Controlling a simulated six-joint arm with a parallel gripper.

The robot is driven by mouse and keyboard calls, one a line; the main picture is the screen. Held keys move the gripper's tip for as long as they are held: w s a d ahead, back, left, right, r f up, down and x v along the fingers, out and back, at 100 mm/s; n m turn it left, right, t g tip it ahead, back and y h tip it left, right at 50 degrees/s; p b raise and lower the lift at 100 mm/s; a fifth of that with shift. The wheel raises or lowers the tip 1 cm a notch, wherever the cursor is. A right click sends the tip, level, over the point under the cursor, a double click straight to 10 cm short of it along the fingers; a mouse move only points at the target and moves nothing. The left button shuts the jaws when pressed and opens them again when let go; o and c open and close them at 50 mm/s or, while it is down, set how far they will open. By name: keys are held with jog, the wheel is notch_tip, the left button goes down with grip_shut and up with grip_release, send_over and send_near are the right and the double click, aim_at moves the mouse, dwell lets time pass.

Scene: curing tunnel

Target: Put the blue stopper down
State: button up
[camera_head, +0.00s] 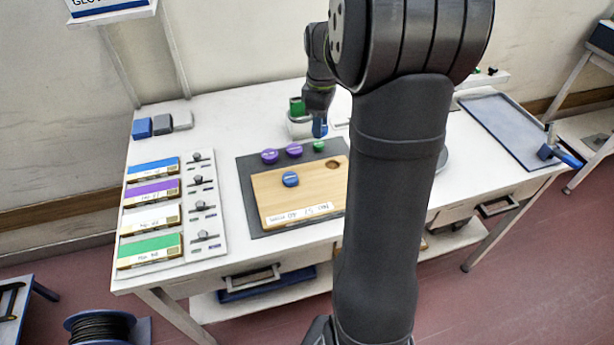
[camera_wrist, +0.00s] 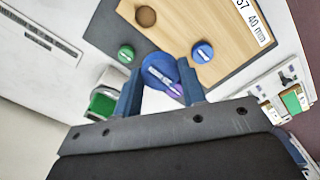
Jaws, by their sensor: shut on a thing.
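My gripper (camera_head: 319,127) has blue fingers and hangs over the table just behind the dark mat (camera_head: 248,190). In the wrist view my gripper (camera_wrist: 161,88) is shut on a round blue stopper (camera_wrist: 156,67), which shows between the fingertips with a pale mark on its top. Whether it touches anything below cannot be told. A second blue stopper (camera_head: 290,179) sits on the wooden board (camera_head: 270,200); it also shows in the wrist view (camera_wrist: 202,52). The board has one dark round hole (camera_head: 332,164) at its back right.
Two purple stoppers (camera_head: 269,156) (camera_head: 294,150) and a green stopper (camera_head: 319,146) stand along the mat's back. A white holder with a green part (camera_head: 297,106) is behind. Labelled coloured boxes (camera_head: 150,215) line the left. A blue-grey tray (camera_head: 510,130) lies far right.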

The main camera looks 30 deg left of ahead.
jog(key=s+a+f, duration=0.3)
jog(key=s+a, duration=0.1)
jog(key=a, duration=0.5)
send_over(247, 165)
notch_tip(247, 165, down, 6)
jog(key=shift+s+f, duration=0.1)
jog(key=shift+f, duration=2.05)
jog(key=o, duration=0.9)
jog(key=shift+f, duration=0.15)
jog(key=shift+o, duration=0.2)
notch_tip(247, 165, up, 12)
jog(key=shift+r, duration=0.2)
